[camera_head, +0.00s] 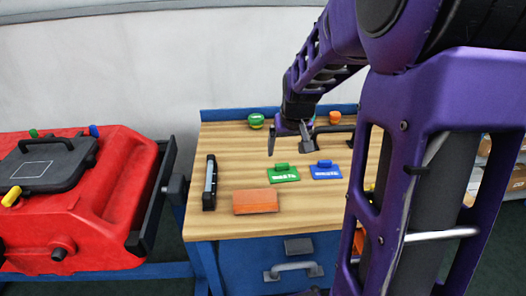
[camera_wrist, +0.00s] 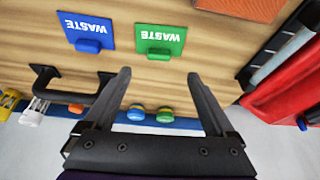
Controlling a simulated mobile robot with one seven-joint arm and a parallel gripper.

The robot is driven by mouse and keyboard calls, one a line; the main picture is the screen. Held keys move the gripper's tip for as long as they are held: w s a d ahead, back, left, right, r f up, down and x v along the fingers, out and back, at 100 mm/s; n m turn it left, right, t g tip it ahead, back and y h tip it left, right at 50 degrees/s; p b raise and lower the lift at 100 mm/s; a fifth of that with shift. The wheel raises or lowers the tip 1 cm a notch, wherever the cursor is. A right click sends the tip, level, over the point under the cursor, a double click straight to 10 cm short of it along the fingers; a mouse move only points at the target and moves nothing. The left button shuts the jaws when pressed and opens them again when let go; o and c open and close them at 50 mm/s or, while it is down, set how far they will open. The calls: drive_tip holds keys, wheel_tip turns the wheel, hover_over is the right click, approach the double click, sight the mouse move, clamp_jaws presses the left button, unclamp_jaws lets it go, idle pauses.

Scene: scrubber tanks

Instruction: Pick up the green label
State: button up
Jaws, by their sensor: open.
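The green label (camera_head: 283,176) lies flat on the wooden worktop, with white lettering and a green raised grip. In the wrist view the green label (camera_wrist: 161,41) is ahead of the fingers, near the top middle, its lettering reading WASTE. A similar blue label (camera_head: 325,171) lies just right of it; in the wrist view the blue label (camera_wrist: 86,30) is on the left. My gripper (camera_head: 288,142) is above the back part of the worktop, behind the labels. In the wrist view my gripper (camera_wrist: 160,82) is open, with nothing between its fingers.
An orange block (camera_head: 255,202) lies in front of the green label. Green and orange round caps sit at the back, near a black handle (camera_wrist: 68,84). A red tank (camera_head: 95,215) stands left of the bench.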

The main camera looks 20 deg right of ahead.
sight(283, 165)
drive_tip(key=b+x, duration=0.1)
drive_tip(key=x, duration=0.8)
drive_tip(key=shift+d, duration=0.1)
drive_tip(key=shift+c, duration=0.3)
drive_tip(key=shift+r, duration=0.1)
drive_tip(key=c, duration=1.3)
